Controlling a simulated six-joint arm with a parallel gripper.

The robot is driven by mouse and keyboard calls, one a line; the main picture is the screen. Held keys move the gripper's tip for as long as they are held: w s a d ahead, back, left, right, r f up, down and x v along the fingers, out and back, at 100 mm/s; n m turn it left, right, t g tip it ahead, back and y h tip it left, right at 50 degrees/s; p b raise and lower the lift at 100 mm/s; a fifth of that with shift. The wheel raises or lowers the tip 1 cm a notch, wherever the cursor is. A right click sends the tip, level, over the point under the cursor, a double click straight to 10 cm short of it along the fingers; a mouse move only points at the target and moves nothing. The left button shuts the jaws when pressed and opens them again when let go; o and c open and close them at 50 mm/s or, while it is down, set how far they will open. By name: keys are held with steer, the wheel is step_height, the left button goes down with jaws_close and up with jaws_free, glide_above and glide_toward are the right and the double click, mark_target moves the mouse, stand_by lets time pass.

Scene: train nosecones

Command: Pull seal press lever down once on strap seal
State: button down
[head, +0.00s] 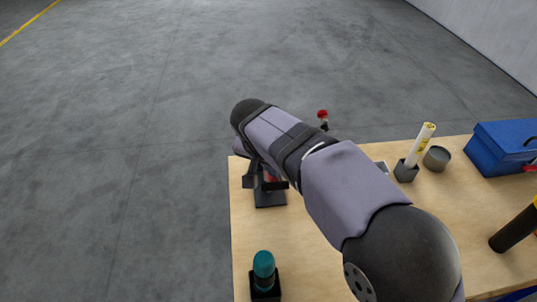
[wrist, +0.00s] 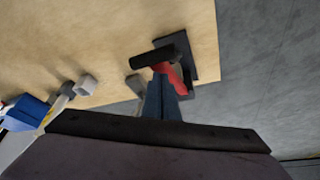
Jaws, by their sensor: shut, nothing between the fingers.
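The seal press (head: 270,196) stands near the table's left edge, partly covered by my arm in the head view. In the wrist view its dark base plate (wrist: 203,55), red body (wrist: 181,82) and black crossbar (wrist: 152,58) show. I cannot tell for sure which part is the lever, and no strap seal can be made out. My gripper (wrist: 161,80) is shut and empty, its narrow fingers pointing at the press, close to the red body and crossbar. Whether they touch it is unclear. In the head view the fingertips are not clearly visible.
A teal-topped item (head: 263,264) stands at the front left. A yellow-white roll (head: 422,145) in a dark holder, a grey cup (head: 437,158), a blue toolbox (head: 500,150) and a black cylinder (head: 513,230) are at the right. A red knob (head: 322,114) shows behind my arm.

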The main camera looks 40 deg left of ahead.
steer(key=shift+f+b, duration=3.2)
steer(key=shift+f, duration=1.1)
step_height(320, 180, up, 18)
steer(key=p, duration=1.4)
steer(key=shift+r, duration=0.25)
steer(key=shift+w+d, duration=0.1)
steer(key=w+d+f+g+h, duration=0.1)
steer(key=w+d+f, duration=0.1)
steer(key=d, duration=0.7)
steer(key=w+d+f+m, duration=0.1)
steer(key=w+d+f, duration=0.1)
steer(key=d, duration=0.7)
steer(key=w+d+f+g+h, duration=0.1)
steer(key=w+d+f, duration=0.1)
steer(key=d, duration=0.7)
steer(key=s+d+f+m+g, duration=0.1)
steer(key=s+d+f, duration=0.2)
steer(key=s+d, duration=0.4)
steer(key=s+d+f+m+g+b, duration=0.1)
steer(key=s+d+f, duration=0.3)
steer(key=d, duration=0.7)
steer(key=s, duration=0.2)
steer(key=shift+s+d+y, duration=0.4)
